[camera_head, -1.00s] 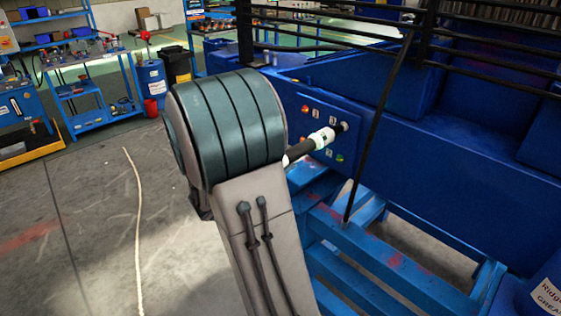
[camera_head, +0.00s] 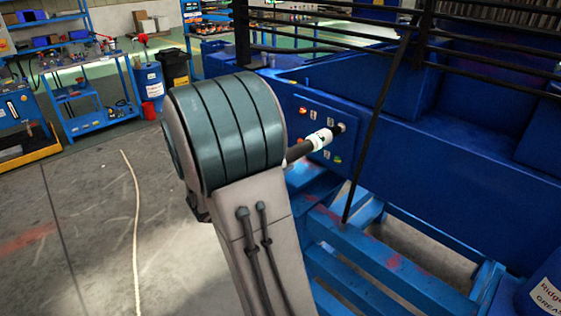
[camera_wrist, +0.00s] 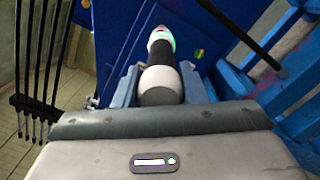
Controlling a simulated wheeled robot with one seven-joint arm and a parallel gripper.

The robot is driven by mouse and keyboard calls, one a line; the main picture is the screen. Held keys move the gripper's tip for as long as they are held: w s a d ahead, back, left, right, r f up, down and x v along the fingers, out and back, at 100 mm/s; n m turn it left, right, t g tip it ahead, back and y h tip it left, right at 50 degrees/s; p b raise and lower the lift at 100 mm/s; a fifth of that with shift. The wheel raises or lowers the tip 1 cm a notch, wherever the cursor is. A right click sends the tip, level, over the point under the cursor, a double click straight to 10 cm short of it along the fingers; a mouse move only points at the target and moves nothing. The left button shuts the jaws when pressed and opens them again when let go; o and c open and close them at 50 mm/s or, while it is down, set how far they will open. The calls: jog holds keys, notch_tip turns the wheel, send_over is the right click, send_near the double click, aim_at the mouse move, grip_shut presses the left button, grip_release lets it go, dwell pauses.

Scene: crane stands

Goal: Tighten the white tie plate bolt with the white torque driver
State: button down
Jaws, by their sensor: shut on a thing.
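The white torque driver (camera_head: 320,139) has a dark grip and a pale band with green on it. In the head view it points up and right at the blue bolt panel (camera_head: 348,150). Its tip is at or very near the panel's upper right; contact is not clear. The white tie plate bolt cannot be made out apart from the tip. In the wrist view my gripper (camera_wrist: 160,72) is shut around the driver's rounded white rear part (camera_wrist: 160,87), with a finger on each side. My arm hides the gripper in the head view.
A red bolt (camera_head: 303,110) is at the panel's upper left and a green one (camera_head: 338,160) lower down. A thin black bar (camera_head: 378,125) slants down right of the driver. Blue frame beams (camera_head: 390,262) lie below. Open floor (camera_head: 90,220) is at left.

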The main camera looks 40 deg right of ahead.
jog(key=shift+w+d+r, duration=0.1)
jog(key=shift+d, duration=0.85)
dwell(0.3)
jog(key=shift+d+b, duration=0.15)
jog(key=shift+b, duration=1.25)
dwell(3.6)
